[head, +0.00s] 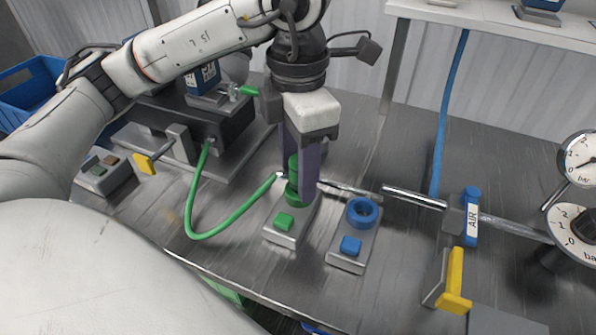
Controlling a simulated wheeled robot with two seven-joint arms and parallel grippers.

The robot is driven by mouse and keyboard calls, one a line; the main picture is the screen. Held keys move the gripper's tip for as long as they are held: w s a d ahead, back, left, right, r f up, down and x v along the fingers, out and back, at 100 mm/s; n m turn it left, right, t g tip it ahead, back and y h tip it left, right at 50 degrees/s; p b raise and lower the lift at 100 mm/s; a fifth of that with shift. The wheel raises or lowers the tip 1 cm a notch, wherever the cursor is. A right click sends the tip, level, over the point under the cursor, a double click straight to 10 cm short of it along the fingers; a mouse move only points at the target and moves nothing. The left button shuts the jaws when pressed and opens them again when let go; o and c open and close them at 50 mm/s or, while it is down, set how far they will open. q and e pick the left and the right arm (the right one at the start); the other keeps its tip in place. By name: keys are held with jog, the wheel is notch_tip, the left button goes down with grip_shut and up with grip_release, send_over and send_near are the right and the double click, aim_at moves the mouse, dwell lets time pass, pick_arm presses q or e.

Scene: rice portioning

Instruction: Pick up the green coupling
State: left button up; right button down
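The green coupling (293,192) stands upright on a grey metal holder (283,239) with a green block on its front. My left gripper (302,190) points down over it from above, its dark purple fingers on either side of the coupling's upper part. The near finger hides part of the coupling, so I cannot tell whether the fingers touch it. A green hose (232,217) loops from the dark machine at left to a metal end beside the coupling. My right gripper is not in view.
A blue ring-shaped coupling (363,212) sits on a similar holder close on the right. A metal pipe with a blue AIR valve (471,217), yellow handle (455,282) and gauges (577,235) stands further right. A yellow-tipped lever (145,164) is at left.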

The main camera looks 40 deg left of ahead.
pick_arm(q)
grip_shut()
jog(key=shift+r, duration=0.1)
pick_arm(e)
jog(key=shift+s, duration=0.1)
